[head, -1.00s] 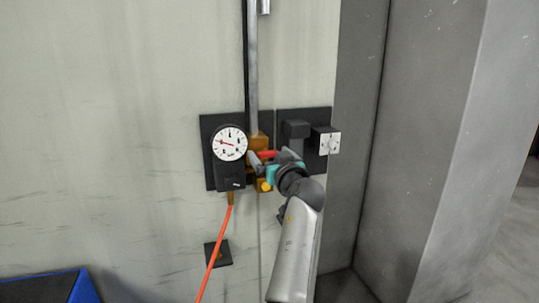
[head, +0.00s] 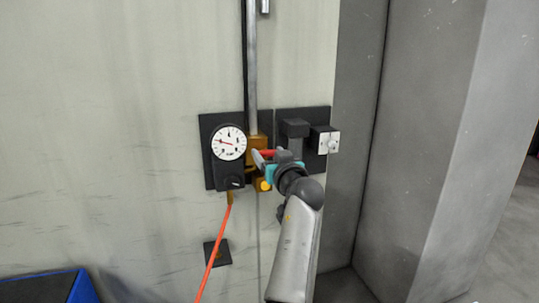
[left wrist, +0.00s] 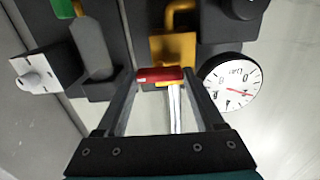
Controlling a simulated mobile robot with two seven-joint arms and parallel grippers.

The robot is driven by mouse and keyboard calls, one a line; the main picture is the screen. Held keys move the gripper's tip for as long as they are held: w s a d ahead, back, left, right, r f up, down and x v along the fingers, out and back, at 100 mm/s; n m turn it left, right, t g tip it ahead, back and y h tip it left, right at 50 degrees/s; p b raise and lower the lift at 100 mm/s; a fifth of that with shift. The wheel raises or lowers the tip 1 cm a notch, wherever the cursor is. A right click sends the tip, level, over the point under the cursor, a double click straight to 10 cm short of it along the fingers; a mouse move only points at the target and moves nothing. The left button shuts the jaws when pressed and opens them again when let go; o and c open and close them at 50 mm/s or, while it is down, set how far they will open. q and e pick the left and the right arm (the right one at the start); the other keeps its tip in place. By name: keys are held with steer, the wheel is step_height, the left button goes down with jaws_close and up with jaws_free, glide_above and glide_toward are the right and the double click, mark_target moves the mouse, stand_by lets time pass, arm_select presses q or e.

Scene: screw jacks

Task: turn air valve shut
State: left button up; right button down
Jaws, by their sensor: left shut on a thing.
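The air valve has a brass body (left wrist: 172,48) and a red handle (left wrist: 160,75) with a silver metal piece beside it, seen in the left wrist view. In the head view the red handle (head: 267,153) shows beside the brass body (head: 258,146), right of the gauge. My left gripper (left wrist: 163,80) is shut on the red handle, with one finger at each end of it. In the head view this gripper (head: 267,159) partly hides the valve. My right gripper is not in view.
A white-faced pressure gauge (head: 229,143) is close left of the valve. A dark block with a white-faced switch box (head: 329,142) is close right. An orange hose (head: 213,253) hangs below the gauge. A grey pillar (head: 420,150) stands to the right.

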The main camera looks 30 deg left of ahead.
arm_select(q)
steer(key=m, duration=0.4)
steer(key=shift+w+p, duration=0.1)
steer(key=shift+p, duration=0.2)
steer(key=m+p, duration=0.1)
steer(key=m, duration=0.3)
steer(key=shift+d+m+p, duration=0.1)
steer(key=shift+m+p, duration=0.2)
steer(key=m+p, duration=0.2)
steer(key=m, duration=0.3)
steer(key=shift+w+p, duration=0.1)
steer(key=shift+p, duration=0.25)
steer(key=shift+f+m+p, duration=0.15)
steer(key=shift+m+p, duration=0.85)
steer(key=shift+m, duration=1.1)
steer(key=o, duration=1.4)
steer(key=shift+f, duration=0.1)
